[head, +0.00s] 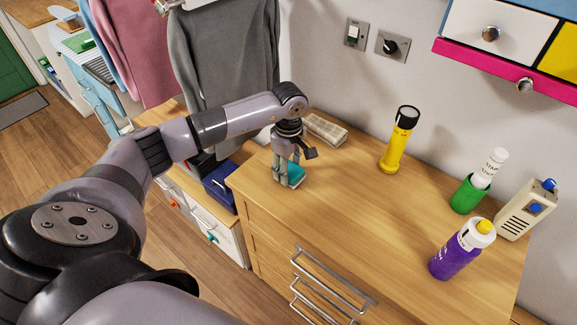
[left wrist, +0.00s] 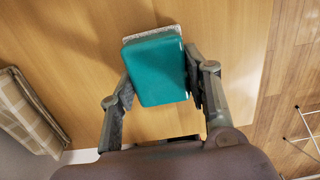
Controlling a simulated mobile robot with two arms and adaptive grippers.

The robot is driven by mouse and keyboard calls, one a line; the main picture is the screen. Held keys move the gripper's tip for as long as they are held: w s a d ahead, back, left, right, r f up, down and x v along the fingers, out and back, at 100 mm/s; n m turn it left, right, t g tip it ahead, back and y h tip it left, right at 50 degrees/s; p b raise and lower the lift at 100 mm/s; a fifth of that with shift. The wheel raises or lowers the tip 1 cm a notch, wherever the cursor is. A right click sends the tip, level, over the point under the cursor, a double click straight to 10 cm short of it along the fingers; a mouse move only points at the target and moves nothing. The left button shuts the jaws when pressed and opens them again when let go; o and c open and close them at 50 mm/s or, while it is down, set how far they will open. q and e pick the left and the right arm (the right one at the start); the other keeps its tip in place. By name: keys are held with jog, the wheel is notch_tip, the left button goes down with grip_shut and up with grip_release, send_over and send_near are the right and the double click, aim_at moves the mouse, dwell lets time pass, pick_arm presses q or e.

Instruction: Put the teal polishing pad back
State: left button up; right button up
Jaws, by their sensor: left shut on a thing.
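The teal polishing pad (head: 294,175) is at the left end of the wooden dresser top (head: 345,210). In the left wrist view the pad (left wrist: 158,70) is a teal block with a pale layer along its far edge. My left gripper (head: 289,182) points down with a finger on each side of the pad and is shut on it. The gripper's fingers (left wrist: 155,85) press its two sides. I cannot tell whether the pad touches the wood. My right gripper is in neither view.
A folded checked cloth (head: 325,130) lies behind the gripper. A yellow torch (head: 399,142), a green cup (head: 468,193), a purple bottle (head: 461,250) and a beige box (head: 525,210) stand to the right. The dresser's middle is clear.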

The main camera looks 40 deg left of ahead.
aim_at(289, 167)
pick_arm(q)
jog(key=shift+f, duration=0.15)
jog(key=o, duration=1.1)
jog(key=shift+r, duration=0.3)
notch_tip(289, 167, up, 12)
jog(key=b, duration=0.2)
